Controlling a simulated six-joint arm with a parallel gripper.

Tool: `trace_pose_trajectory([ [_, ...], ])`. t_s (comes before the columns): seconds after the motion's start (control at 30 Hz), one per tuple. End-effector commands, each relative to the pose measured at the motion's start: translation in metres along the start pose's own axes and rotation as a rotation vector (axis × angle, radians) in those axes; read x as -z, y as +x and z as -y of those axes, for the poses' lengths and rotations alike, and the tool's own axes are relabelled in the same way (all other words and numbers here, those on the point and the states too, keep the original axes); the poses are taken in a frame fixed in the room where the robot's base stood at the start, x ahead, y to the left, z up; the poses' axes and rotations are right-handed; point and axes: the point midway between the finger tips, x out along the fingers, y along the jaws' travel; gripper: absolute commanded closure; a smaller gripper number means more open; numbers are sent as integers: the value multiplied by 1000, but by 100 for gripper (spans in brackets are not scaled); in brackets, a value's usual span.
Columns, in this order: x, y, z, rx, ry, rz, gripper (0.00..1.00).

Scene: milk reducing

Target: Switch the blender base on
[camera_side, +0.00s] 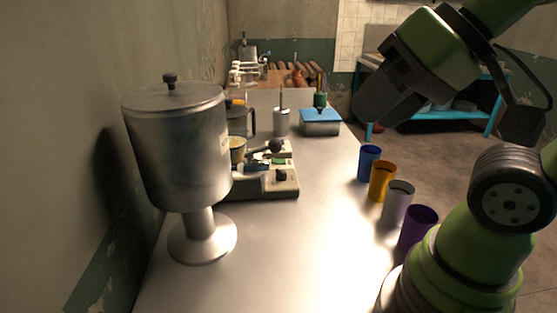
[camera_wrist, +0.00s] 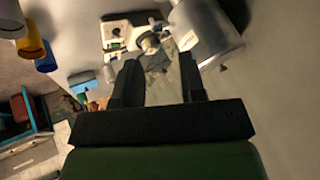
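The cream appliance that looks like the blender base (camera_side: 287,191) sits on the metal counter, partly hidden behind a large metal dispenser (camera_side: 180,150). It has a dark knob (camera_side: 281,175) on its near right side, a black ball-ended part and a small green patch. I cannot tell whether it is on. In the wrist view it shows at the top (camera_wrist: 118,30), beside the dispenser (camera_wrist: 205,30). My gripper (camera_side: 372,115) is in the air, above and to the right of it, well apart. In the wrist view its two fingers (camera_wrist: 158,80) are spread with nothing held between them.
Blue (camera_side: 369,162), orange (camera_side: 382,181), grey (camera_side: 397,203) and purple (camera_side: 417,228) cups line the counter's right edge. A blue-lidded box (camera_side: 320,122) and a utensil holder (camera_side: 281,122) stand behind. The counter's middle (camera_side: 315,230) is clear. A wall runs along the left.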

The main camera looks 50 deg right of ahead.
Motion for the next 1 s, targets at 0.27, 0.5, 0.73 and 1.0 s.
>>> trace_pose_trajectory([
  [0.27, 5, 0, 1, -6, 4, 1, 97],
  [0.5, 55, 9, 6, -72, 45, 25, 100],
  [0.73, 125, 40, 0, -168, 108, 55, 100],
  [1.0, 194, 99, -31, -280, 186, 88, 100],
])
